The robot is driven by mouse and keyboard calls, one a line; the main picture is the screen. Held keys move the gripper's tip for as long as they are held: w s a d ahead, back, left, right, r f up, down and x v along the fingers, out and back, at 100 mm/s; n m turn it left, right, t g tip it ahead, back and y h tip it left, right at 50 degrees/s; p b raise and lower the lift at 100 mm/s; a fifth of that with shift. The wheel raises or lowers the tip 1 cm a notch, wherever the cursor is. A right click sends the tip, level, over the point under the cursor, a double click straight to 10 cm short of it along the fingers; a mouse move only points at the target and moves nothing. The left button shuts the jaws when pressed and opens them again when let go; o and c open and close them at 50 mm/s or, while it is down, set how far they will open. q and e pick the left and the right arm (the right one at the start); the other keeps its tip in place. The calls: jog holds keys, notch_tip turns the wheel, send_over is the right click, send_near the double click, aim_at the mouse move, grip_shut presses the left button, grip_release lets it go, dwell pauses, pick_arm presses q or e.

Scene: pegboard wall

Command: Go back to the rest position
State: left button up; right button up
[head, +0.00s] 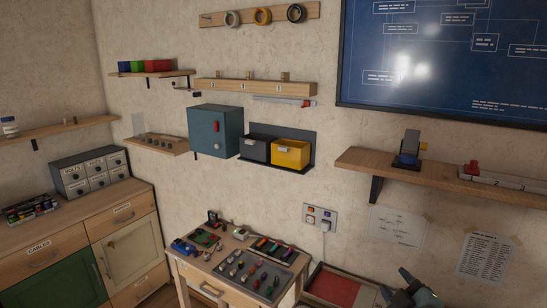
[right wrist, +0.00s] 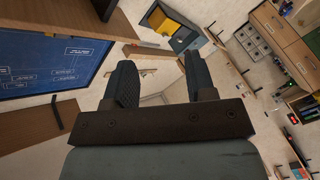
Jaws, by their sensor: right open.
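My right gripper (head: 415,292) shows at the lower right of the head view, low in front of the wall and to the right of the small table. In the right wrist view my right gripper (right wrist: 160,76) has its two dark fingers apart, with nothing between them. The room shows tilted behind the fingers in that view. My left gripper is not in the head view.
A small wooden table (head: 190,281) with tools stands at the bottom middle. A red-topped unit (head: 342,287) is low, left of my right gripper. A wooden shelf (head: 452,179) juts from the wall above it. A drawer cabinet (head: 75,248) stands at the left.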

jog(key=s+a+f+m+g, duration=0.1)
jog(key=s+f+m+g, duration=0.3)
jog(key=s, duration=0.7)
jog(key=s+f+m+g+h, duration=0.1)
jog(key=s+f+m+g, duration=0.1)
jog(key=s+f+g, duration=0.6)
jog(key=s+a+f+m+g, duration=0.1)
jog(key=s+f+m+g, duration=0.15)
jog(key=s, duration=1.05)
jog(key=w+a+f+t+y, duration=0.1)
jog(key=w+a+f+t, duration=0.2)
jog(key=f, duration=0.4)
jog(key=w+a+f+t+y+b, duration=0.1)
jog(key=w+a+f+t, duration=0.1)
jog(key=f+t, duration=0.3)
notch_tip(320, 180, down, 2)
jog(key=shift+w+a+f, duration=0.2)
jog(key=shift+w+a, duration=0.2)
jog(key=shift+w, duration=0.05)
